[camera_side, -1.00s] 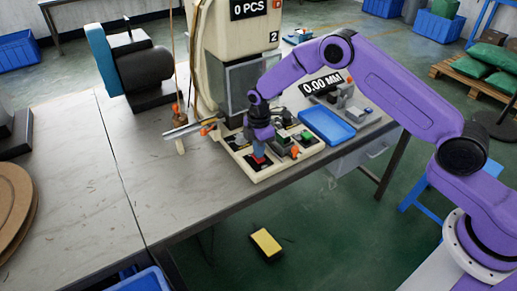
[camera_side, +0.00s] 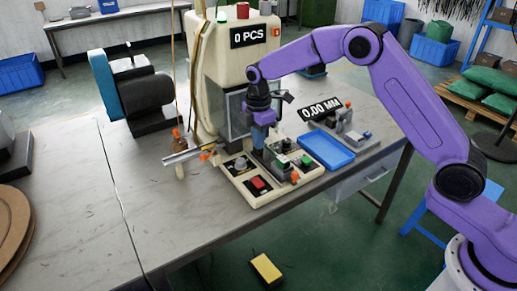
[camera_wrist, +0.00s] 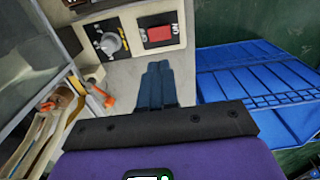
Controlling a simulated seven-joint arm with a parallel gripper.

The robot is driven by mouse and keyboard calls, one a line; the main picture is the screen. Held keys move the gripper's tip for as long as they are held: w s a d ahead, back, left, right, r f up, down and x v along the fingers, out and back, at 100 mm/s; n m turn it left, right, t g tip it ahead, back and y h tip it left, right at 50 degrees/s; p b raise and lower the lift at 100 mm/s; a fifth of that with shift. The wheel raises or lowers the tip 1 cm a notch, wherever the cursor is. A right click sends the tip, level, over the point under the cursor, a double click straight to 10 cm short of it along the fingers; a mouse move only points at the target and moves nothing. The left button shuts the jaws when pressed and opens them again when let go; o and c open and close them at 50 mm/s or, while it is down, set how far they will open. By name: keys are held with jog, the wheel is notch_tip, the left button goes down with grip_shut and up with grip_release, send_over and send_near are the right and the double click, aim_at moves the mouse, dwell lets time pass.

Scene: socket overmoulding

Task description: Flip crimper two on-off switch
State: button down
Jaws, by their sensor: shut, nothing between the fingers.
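The crimper (camera_side: 235,70) is a cream machine with a "0 PCS" display. The red on-off switch (camera_side: 257,183) sits in a dark plate at the front of its base panel. In the wrist view the red switch (camera_wrist: 159,34) shows beside the word "ON"; I cannot tell its rocker position for sure. My gripper (camera_side: 258,149) points down, its blue fingers together and empty, above and behind the switch and apart from it. In the wrist view the shut fingers (camera_wrist: 160,72) appear below the switch, which is fully uncovered.
A grey knob (camera_side: 240,163) is left of the switch. A fixture with green and orange parts (camera_side: 287,160) stands close right of my fingers. A blue tray (camera_side: 327,150) and a "0.00 MM" gauge (camera_side: 327,109) lie further right.

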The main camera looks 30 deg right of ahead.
aim_at(255, 180)
jog(key=shift+r, duration=0.2)
jog(key=shift+w+a+f, duration=0.1)
jog(key=shift+w+a, duration=0.1)
jog(key=shift+w, duration=0.5)
jog(key=shift+f, duration=0.1)
notch_tip(255, 180, down, 14)
jog(key=shift+r, duration=0.1)
dwell(0.5)
